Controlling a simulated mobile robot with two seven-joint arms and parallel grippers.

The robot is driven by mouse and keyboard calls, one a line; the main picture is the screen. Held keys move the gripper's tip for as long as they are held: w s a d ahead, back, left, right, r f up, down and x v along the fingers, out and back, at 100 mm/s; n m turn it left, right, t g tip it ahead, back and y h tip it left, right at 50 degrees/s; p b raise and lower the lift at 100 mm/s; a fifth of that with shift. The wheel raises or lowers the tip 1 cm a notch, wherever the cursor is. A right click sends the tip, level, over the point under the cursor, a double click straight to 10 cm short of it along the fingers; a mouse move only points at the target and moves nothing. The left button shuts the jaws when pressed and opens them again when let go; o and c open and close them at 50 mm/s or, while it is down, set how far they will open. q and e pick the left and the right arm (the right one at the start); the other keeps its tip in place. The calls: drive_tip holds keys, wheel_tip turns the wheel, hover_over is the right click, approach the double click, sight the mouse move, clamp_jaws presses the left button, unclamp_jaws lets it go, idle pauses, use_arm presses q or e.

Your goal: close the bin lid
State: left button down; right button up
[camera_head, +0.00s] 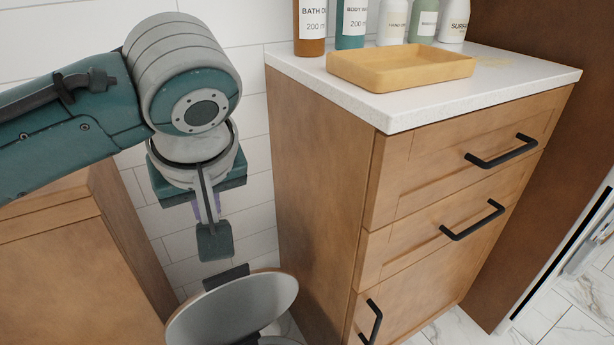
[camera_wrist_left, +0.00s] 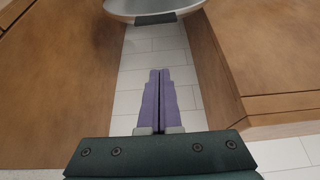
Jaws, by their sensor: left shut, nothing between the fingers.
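The bin's round lid (camera_head: 235,308) stands tilted open at the bottom of the head view, its pale grey inner face showing. A dark tab (camera_head: 226,277) sits at its upper edge. A small part of the bin below is cut off by the frame. My left gripper (camera_head: 208,214) hangs above the lid near the wall, pointing down, apart from it. In the left wrist view its purple fingers (camera_wrist_left: 160,72) are shut and empty. The lid (camera_wrist_left: 155,7) and its dark tab (camera_wrist_left: 155,18) show beyond the fingertips, at the top edge. My right gripper is out of view.
A wooden drawer cabinet (camera_head: 320,190) with black handles stands right of the bin. On its top are a yellow tray (camera_head: 400,68) and several bottles. Another wooden cabinet (camera_head: 75,260) stands at left. A narrow gap before the tiled wall (camera_head: 250,210) lies between them.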

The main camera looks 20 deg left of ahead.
sight(223, 280)
use_arm(q)
drive_tip(key=shift+a+f+b, duration=0.2)
drive_tip(key=shift+f+b, duration=1.05)
drive_tip(key=shift+f, duration=1.2)
drive_tip(key=shift+a+f+b, duration=0.15)
drive_tip(key=shift+f+b, duration=1.05)
drive_tip(key=shift+f, duration=1.25)
drive_tip(key=shift+s+d, duration=0.1)
